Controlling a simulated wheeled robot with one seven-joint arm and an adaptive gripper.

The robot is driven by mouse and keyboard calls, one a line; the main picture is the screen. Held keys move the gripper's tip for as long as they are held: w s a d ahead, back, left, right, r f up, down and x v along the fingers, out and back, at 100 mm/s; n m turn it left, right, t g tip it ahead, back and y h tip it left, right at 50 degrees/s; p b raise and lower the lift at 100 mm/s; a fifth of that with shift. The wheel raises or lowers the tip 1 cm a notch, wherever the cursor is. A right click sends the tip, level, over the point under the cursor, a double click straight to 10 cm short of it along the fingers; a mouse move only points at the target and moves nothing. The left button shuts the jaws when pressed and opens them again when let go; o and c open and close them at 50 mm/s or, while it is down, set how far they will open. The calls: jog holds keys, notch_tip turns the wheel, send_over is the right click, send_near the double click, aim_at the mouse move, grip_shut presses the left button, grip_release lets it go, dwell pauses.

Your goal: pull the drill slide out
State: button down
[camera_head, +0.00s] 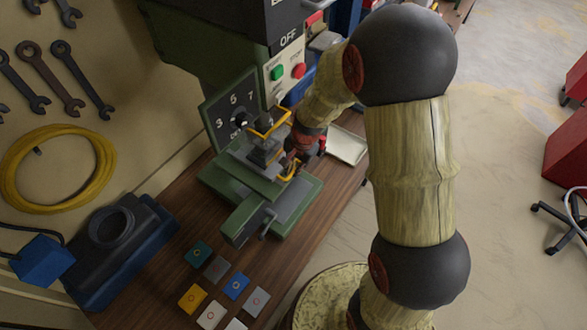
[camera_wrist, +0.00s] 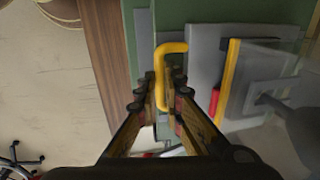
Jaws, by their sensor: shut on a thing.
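The drill slide (camera_head: 238,168) is a grey and green plate assembly on the drill press's green base. Its yellow bar handle (camera_head: 288,174) is on the right side, partly hidden by my gripper (camera_head: 298,156). In the wrist view the yellow handle (camera_wrist: 172,48) stands between the two fingers of my gripper (camera_wrist: 165,88), which is shut on it. Grey plates of the slide (camera_wrist: 207,62) show to the right of the handle. I cannot tell how far out the slide stands.
A yellow-framed guard (camera_head: 266,126) is above the slide, below the drill's OFF panel (camera_head: 288,68). Coloured tiles (camera_head: 236,286) lie on the wooden bench (camera_head: 155,262). A white tray (camera_head: 346,146) is right of the press. Open floor lies right of my arm.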

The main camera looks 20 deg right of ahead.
dwell(0.3)
jog(key=s+d+b, duration=0.3)
jog(key=s+d, duration=0.7)
jog(key=s, duration=0.4)
jog(key=shift+s+d+b, duration=0.15)
jog(key=shift+d+b, duration=0.05)
jog(key=shift+b, duration=0.2)
jog(key=c, duration=2)
grip_release()
jog(key=shift+o, duration=0.5)
notch_tip(320, 180, up, 12)
jog(key=s+d, duration=0.1)
jog(key=shift+s+d, duration=0.15)
jog(key=shift+s, duration=0.15)
jog(key=shift+f, duration=0.1)
